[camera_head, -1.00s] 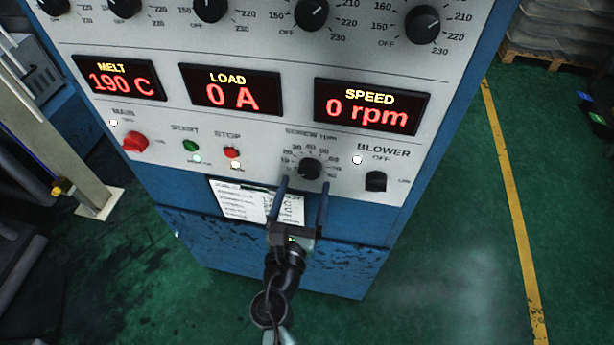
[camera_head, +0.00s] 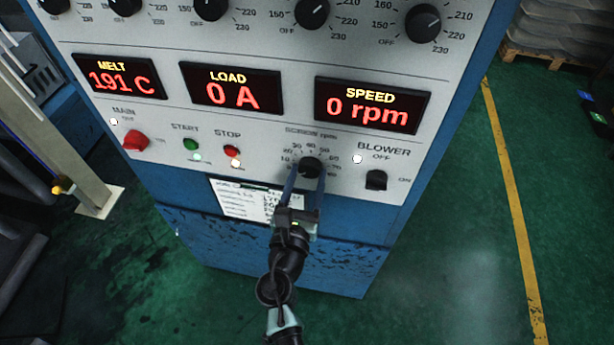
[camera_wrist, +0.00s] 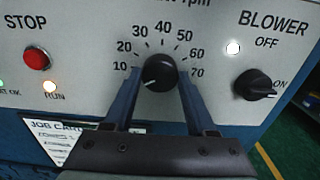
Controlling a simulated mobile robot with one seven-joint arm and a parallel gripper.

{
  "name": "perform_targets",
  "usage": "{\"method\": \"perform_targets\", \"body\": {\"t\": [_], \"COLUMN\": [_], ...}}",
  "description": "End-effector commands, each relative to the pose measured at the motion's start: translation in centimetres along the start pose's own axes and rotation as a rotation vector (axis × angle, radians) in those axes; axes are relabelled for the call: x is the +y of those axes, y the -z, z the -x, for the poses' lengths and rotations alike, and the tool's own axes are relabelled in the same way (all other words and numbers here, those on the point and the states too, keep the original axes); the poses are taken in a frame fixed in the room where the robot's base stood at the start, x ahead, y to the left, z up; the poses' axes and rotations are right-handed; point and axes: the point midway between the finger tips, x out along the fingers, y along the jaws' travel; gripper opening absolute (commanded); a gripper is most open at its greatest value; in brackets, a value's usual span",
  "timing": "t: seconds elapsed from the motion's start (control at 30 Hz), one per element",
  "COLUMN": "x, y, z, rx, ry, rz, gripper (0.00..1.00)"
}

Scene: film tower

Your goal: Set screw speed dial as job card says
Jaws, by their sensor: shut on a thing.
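The black screw speed dial (camera_head: 311,166) sits low on the white panel, with a printed scale from 10 to 70 visible. In the wrist view the dial (camera_wrist: 159,72) has its white pointer mark toward the lower left, below the 10. My gripper (camera_head: 306,172) is shut on the dial, one blue finger on each side; it also shows in the wrist view (camera_wrist: 160,86). The job card (camera_head: 232,196) hangs below the panel, partly hidden by my gripper, its writing too small to read surely. The speed display (camera_head: 371,106) reads 0 rpm.
The blower knob (camera_head: 376,180) is close to the right of the dial. The red stop button (camera_head: 232,151) and green start button (camera_head: 190,144) are to the left. The red main knob (camera_head: 135,140) is farther left. Open green floor lies to the right.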

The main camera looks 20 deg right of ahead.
Motion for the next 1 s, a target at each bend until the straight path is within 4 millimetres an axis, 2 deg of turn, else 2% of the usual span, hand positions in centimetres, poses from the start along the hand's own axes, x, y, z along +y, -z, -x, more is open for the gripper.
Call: {"method": "perform_targets", "body": {"t": [0.07, 0.47, 1.0], "x": [-0.01, 0.00, 0.02], "y": [0.01, 0.17, 0.35], "z": [0.02, 0.03, 0.03], "rx": [0.000, -0.001, -0.001], "ry": [0.000, 0.000, -0.001], "rz": [0.000, -0.089, -0.558], "gripper": [0.01, 0.01, 0.01]}}
